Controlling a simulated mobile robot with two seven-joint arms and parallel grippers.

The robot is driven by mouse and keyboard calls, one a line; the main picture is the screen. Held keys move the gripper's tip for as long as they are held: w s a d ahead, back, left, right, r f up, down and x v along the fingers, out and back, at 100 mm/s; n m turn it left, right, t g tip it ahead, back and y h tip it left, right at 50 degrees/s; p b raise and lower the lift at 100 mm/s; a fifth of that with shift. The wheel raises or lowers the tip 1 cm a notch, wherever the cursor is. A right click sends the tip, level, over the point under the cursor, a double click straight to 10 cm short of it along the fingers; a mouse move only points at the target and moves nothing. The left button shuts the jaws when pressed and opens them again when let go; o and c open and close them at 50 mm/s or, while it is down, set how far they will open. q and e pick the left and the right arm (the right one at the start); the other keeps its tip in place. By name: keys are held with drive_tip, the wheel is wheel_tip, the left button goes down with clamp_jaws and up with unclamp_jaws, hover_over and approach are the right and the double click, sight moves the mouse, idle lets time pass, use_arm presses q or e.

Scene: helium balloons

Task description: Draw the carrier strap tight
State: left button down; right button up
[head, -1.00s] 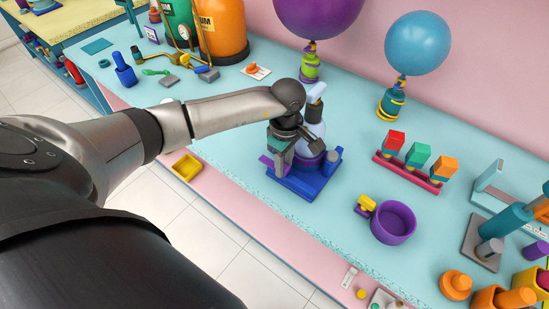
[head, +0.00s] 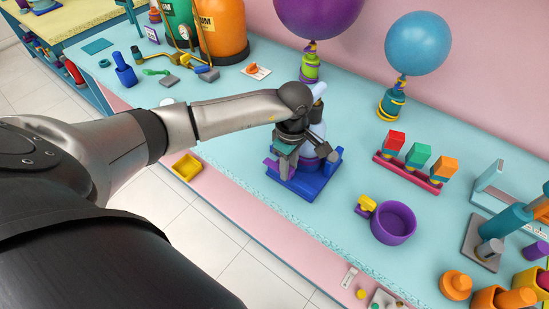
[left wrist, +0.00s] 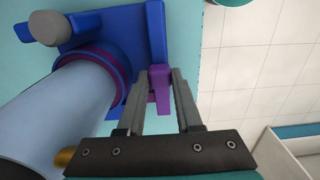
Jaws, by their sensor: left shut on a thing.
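The blue carrier (head: 305,188) stands on the light-blue bench and also shows in the left wrist view (left wrist: 155,35). A pale blue bottle (left wrist: 55,110) stands in it, with a purple band (left wrist: 108,62) around its lower part. A purple strap end (left wrist: 160,88) sticks out at the carrier's side. My left gripper (left wrist: 168,76) is shut on this strap end, one finger on each side. In the head view my left gripper (head: 281,170) is low at the carrier's left side, and my wrist hides much of the bottle and strap. My right gripper is not in view.
A purple cup (head: 393,223) and a red rack (head: 408,172) of coloured blocks stand to the right. Two balloons on weights stand behind, the blue one (head: 417,43) at right.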

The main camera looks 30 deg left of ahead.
use_arm(q)
drive_tip(key=shift+s+d, duration=0.1)
drive_tip(key=shift+d, duration=1.6)
drive_tip(key=c, duration=0.6)
unclamp_jaws()
drive_tip(key=shift+o, duration=0.2)
drive_tip(key=shift+r+p, duration=2.65)
drive_tip(key=shift+r, duration=1.2)
wheel_tip(320, 180, up, 8)
drive_tip(key=p, duration=0.5)
hover_over(299, 182)
drive_tip(key=shift+f, duration=0.2)
